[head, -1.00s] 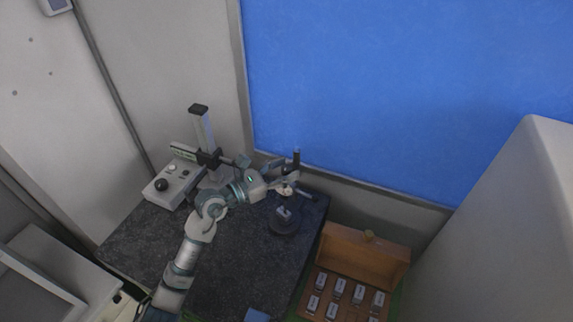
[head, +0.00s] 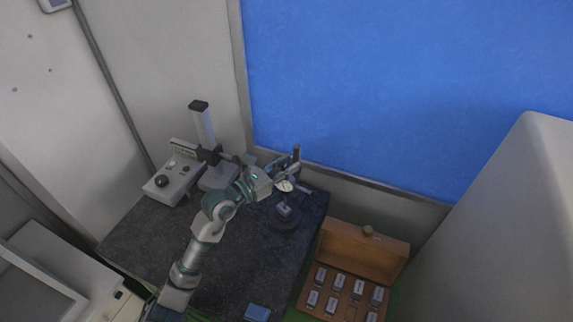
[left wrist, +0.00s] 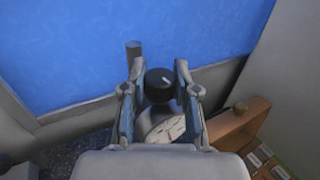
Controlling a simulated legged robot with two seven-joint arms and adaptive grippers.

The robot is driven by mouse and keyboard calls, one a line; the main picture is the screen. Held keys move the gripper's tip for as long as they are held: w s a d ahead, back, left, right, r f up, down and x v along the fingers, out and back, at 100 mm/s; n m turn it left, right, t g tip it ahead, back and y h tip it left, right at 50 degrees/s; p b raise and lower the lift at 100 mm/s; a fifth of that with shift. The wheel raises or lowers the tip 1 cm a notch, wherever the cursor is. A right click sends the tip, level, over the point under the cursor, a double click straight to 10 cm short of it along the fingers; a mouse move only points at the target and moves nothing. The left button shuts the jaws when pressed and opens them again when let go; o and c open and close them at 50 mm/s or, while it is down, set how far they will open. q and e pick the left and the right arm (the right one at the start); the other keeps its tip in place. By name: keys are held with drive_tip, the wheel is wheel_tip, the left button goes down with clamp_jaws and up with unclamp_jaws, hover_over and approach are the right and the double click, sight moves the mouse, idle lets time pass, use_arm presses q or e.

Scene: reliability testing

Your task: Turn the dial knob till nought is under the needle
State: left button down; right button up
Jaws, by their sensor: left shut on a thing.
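The dial gauge (head: 285,186), with a pale round face, is on a dark stand at the right part of the black table. In the left wrist view its pale face (left wrist: 166,129) with dark marks is partly hidden by my gripper; I cannot read the numbers or the needle. My left gripper (left wrist: 160,72) is shut on this knob. In the head view the same gripper (head: 283,172) is at the upper side of the dial. My right gripper is not in view.
A grey control box (head: 172,180) and a column stand (head: 204,130) are at the table's back left. An open wooden case (head: 362,252) with several small labelled blocks is to the right. A blue block (head: 257,312) lies near the front. The table's middle (head: 240,255) is clear.

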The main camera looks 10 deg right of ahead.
use_arm(q)
drive_tip(key=shift+n+t+y, duration=0.8)
drive_tip(key=shift+n+t, duration=0.2)
drive_tip(key=shift+t, duration=0.3)
drive_tip(key=c, duration=0.8)
unclamp_jaws()
drive_tip(key=shift+c, duration=0.2)
drive_tip(key=v, duration=1.2)
drive_tip(key=shift+d+f, duration=0.1)
